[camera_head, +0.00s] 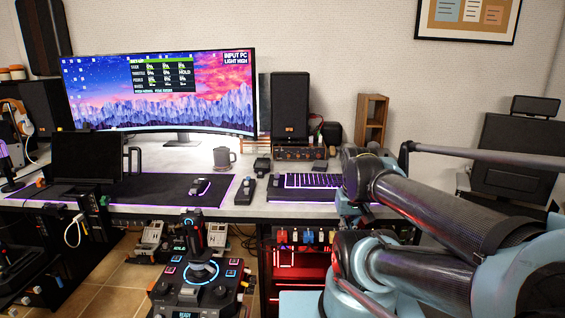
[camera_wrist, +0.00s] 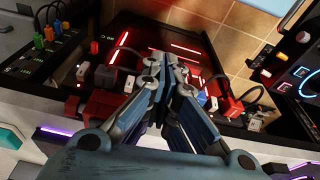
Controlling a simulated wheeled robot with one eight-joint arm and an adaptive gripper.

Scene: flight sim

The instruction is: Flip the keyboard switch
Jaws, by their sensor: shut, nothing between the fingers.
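In the head view, a row of small coloured switches (camera_head: 305,237) sits on a panel under the desk's front edge, below the keyboard (camera_head: 315,181). The labels are too small to read, so I cannot tell which is the keyboard switch. In the wrist view, my gripper (camera_wrist: 168,62) is shut and empty, its fingertips close together. The fingers hide the middle of the row. I cannot tell whether they touch a switch. The fingers are not distinguishable in the head view.
The desk's front edge (camera_head: 240,211) is just above the panel. A red-lit case interior (camera_head: 300,272) lies below it. A control console (camera_head: 200,285) stands to the left. Cables and coloured plugs (camera_wrist: 45,40) lie at the wrist view's upper left.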

